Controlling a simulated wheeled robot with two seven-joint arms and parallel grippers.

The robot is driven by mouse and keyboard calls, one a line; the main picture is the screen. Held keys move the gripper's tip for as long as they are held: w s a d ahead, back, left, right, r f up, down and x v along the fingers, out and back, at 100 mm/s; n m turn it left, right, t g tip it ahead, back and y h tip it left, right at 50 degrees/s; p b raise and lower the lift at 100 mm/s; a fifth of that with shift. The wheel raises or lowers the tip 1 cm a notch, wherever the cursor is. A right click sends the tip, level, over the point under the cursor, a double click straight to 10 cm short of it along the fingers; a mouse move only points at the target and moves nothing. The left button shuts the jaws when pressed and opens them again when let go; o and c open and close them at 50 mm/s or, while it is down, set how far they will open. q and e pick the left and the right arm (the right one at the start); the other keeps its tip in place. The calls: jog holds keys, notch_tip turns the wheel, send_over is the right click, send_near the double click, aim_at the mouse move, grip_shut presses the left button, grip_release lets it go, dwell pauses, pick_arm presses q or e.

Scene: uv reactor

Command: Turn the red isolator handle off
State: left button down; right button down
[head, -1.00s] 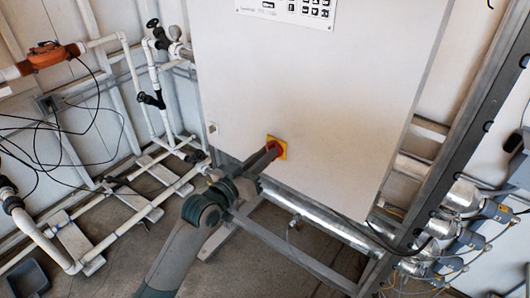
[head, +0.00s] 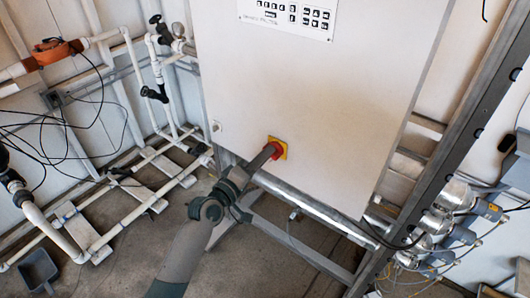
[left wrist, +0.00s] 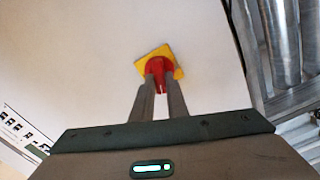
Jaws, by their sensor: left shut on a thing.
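The red isolator handle (head: 275,149) sits on a yellow square plate (head: 284,151) low on the front of the white cabinet (head: 310,90). My left gripper (head: 268,152) reaches up to it from below and is shut on the handle. In the left wrist view the two fingers (left wrist: 161,88) lie on either side of the red handle (left wrist: 157,68), in front of the yellow plate (left wrist: 172,52), which looks tilted there. The fingers hide part of the handle in the head view. My right gripper is not in view.
A metal frame and shiny pipe (head: 310,207) run below the cabinet. White pipes (head: 135,215) and black cables are on the left. Several silver fittings (head: 450,205) stand at the right. A grey dustpan-like object (head: 38,268) lies on the floor.

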pick_arm(q)
jog(key=shift+f+n+p, duration=0.1)
jog(key=shift+n+p, duration=0.55)
jog(key=shift+n, duration=1.65)
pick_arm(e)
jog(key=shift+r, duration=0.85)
pick_arm(q)
jog(key=c, duration=1.8)
grip_release()
jog(key=shift+o, duration=0.3)
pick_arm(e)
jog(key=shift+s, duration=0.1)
pick_arm(q)
jog(key=shift+f, duration=0.2)
